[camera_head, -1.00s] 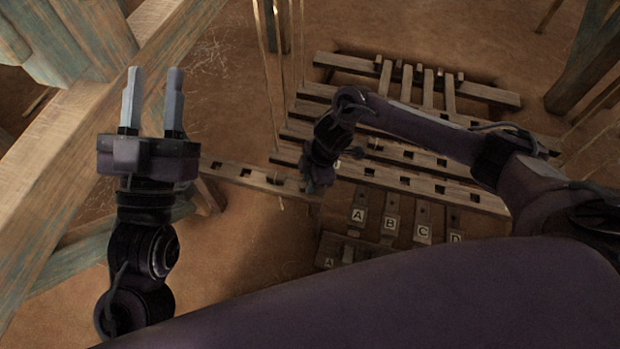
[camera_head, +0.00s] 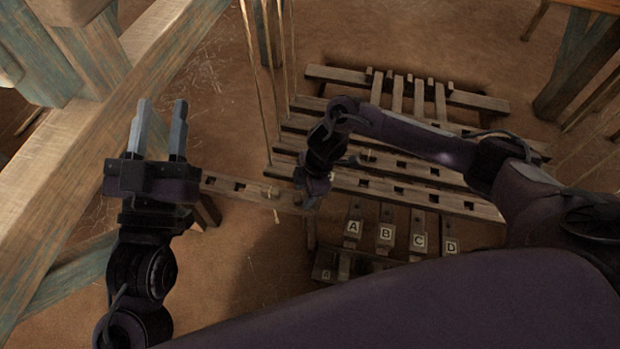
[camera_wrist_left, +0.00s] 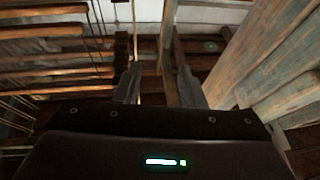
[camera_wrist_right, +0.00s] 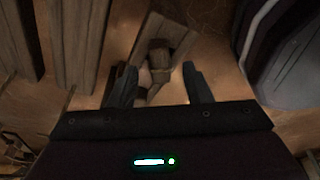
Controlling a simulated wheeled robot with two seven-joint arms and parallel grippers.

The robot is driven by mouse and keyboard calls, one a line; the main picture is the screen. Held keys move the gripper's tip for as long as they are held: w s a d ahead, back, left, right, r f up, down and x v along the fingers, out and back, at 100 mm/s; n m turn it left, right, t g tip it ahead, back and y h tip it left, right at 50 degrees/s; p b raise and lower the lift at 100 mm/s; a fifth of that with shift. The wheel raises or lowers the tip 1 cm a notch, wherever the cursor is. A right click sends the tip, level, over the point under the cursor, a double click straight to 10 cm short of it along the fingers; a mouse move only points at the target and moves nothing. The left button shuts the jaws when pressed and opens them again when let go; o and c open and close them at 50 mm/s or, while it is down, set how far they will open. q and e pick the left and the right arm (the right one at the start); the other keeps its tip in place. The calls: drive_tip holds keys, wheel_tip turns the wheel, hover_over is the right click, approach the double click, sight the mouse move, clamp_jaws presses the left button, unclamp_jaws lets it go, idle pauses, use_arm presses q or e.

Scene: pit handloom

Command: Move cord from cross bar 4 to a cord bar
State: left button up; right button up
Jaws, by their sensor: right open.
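Several wooden cross bars with square holes (camera_head: 400,190) lie across the floor; I cannot tell which is number 4. A shorter holed bar (camera_head: 225,185) runs left from them, with a light cord end (camera_head: 276,216) hanging beneath it. My right gripper (camera_head: 312,200) points down at the bars' left ends. In the right wrist view its jaws (camera_wrist_right: 161,88) are open, with a tan, cord-like wrapped piece (camera_wrist_right: 160,62) on wood just beyond and between the fingertips; contact is unclear. My left gripper (camera_head: 160,112) is open, empty and points up, beside the loom frame.
Treadles marked A to D (camera_head: 385,235) lie below the bars. A thick timber beam (camera_head: 90,140) stands at the left. My right arm covers part of the bars. Bare floor (camera_head: 215,90) lies between beam and cords.

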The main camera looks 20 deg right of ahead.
drive_tip(key=p+v, duration=0.1)
drive_tip(key=v, duration=0.2)
drive_tip(key=shift+r, duration=0.3)
use_arm(q)
drive_tip(key=s+f+g+y+p, duration=0.3)
drive_tip(key=f+g, duration=0.7)
drive_tip(key=f, duration=1)
drive_tip(key=shift+s+a+f+g+y+p, duration=0.6)
drive_tip(key=shift+s+a+f+g+y, duration=0.95)
drive_tip(key=shift+s+f+g, duration=1.85)
drive_tip(key=s+a+r+n+g+y+p, duration=0.1)
drive_tip(key=s+a+g+y+p, duration=0.1)
drive_tip(key=s+a+p, duration=0.2)
drive_tip(key=shift+s+a+g+p, duration=0.25)
drive_tip(key=shift+a+p, duration=0.3)
drive_tip(key=shift+a, duration=0.4)
use_arm(e)
drive_tip(key=v, duration=1)
drive_tip(key=shift+r, duration=0.15)
